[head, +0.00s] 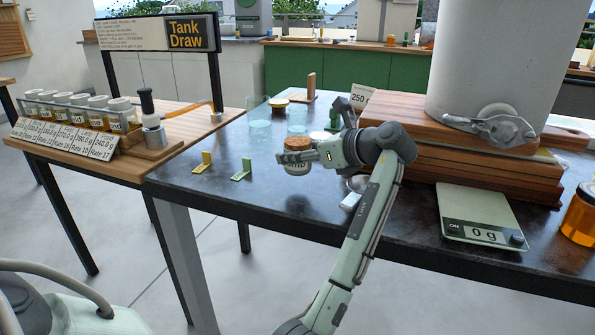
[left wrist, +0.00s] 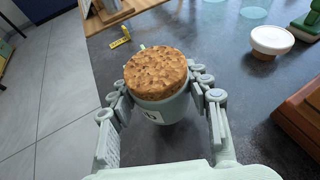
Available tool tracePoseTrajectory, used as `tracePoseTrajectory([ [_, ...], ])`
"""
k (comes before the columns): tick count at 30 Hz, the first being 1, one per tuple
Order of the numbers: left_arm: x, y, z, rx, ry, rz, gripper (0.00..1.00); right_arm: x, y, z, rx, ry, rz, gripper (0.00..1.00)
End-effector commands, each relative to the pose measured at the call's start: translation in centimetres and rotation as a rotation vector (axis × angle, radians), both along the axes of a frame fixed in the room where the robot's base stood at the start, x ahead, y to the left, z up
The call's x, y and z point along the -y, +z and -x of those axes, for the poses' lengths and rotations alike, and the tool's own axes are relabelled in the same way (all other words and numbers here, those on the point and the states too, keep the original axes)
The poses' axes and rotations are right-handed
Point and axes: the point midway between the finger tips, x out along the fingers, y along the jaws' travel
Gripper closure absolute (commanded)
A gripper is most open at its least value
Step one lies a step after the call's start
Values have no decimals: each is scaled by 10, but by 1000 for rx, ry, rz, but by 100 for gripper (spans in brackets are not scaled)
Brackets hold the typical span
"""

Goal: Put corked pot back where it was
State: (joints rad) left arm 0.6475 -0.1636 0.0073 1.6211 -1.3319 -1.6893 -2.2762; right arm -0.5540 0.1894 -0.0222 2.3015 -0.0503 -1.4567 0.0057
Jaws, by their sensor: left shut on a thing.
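The corked pot (head: 297,169) is a small pale grey-green pot with a dark-lettered label and a wide brown cork (head: 298,143). My left gripper (head: 297,157) is shut around its sides, over the dark table near its left part. In the left wrist view the pot (left wrist: 163,108) sits upright between the two fingers, with its cork (left wrist: 157,71) facing the camera. Its base is hidden, so I cannot tell whether it touches the table. My right gripper is not in view.
A yellow bracket (head: 203,162) and a green bracket (head: 241,167) stand left of the pot. Clear glasses (head: 258,112) are behind. Stacked boards (head: 430,155) under a tank (head: 500,60), a scale (head: 478,215) reading 0 g and a honey jar (head: 580,215) are right.

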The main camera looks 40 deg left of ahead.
Motion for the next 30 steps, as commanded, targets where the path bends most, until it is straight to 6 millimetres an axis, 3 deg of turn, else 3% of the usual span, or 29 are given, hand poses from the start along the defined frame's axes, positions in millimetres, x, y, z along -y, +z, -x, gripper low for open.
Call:
tracePoseTrajectory([
  [9,0,-38,0,-2,0,-1,99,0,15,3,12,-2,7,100],
  [18,0,-38,0,-1,0,-2,99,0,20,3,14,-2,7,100],
  [24,0,-40,0,0,0,-2,99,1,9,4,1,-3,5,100],
  [25,0,-42,0,-1,0,0,51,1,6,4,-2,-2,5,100],
  [30,0,-42,0,-1,0,0,31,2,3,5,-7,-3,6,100],
])
